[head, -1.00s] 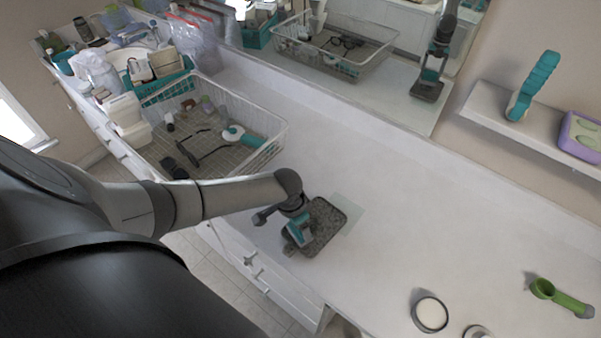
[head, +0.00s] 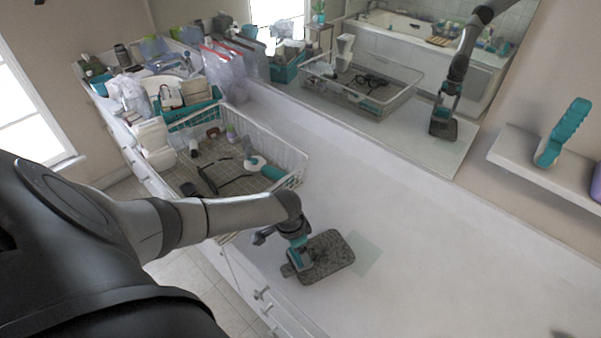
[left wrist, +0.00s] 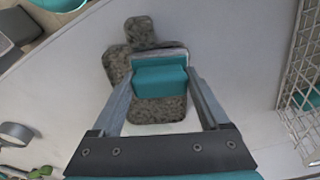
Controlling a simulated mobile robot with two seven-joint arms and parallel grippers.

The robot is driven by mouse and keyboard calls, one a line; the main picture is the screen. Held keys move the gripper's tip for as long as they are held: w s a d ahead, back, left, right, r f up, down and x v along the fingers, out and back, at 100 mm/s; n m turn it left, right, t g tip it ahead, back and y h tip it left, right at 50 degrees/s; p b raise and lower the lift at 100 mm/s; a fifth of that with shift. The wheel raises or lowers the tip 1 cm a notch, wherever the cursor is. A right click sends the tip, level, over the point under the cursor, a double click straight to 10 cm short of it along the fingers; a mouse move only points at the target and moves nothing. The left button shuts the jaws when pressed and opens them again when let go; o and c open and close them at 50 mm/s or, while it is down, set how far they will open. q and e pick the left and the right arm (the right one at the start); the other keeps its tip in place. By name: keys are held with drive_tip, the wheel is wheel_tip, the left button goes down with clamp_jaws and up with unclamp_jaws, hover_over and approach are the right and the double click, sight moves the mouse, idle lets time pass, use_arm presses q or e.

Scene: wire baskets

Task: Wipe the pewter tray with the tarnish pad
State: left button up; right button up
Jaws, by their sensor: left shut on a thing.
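The pewter tray (head: 330,256), dark mottled grey with a short handle tab, lies flat on the white counter. It also shows in the left wrist view (left wrist: 118,66), partly covered by the pad. My left gripper (head: 299,257) is over the handle-side part of the tray, pointing down. It is shut on the tarnish pad, a teal block with a paler layer, seen between the fingers in the left wrist view (left wrist: 160,82). The pad is on or just above the tray; I cannot tell whether it touches. My right gripper is out of view.
A white wire basket (head: 285,150) with several small items stands left of the tray. A pale translucent square (head: 366,254) lies right of the tray. A shelf (head: 520,160) holds a teal brush (head: 562,135). The counter to the right is clear. A mirror backs the counter.

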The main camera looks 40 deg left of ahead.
use_arm(q)
drive_tip(key=shift+s+d+p, duration=0.15)
drive_tip(key=shift+d+p, duration=0.4)
drive_tip(key=shift+d, duration=0.7)
drive_tip(key=shift+s+d+p, duration=0.1)
drive_tip(key=shift+d+p, duration=0.4)
drive_tip(key=shift+d, duration=0.95)
drive_tip(key=shift+s+d+p, duration=0.15)
drive_tip(key=shift+d+p, duration=0.65)
drive_tip(key=shift+d, duration=1.85)
drive_tip(key=shift+r, duration=0.1)
wheel_tip(320, 180, up, 3)
drive_tip(key=p, duration=0.3)
drive_tip(key=shift+a+r+p, duration=0.1)
drive_tip(key=shift+r+p, duration=0.4)
drive_tip(key=shift+r, duration=1.4)
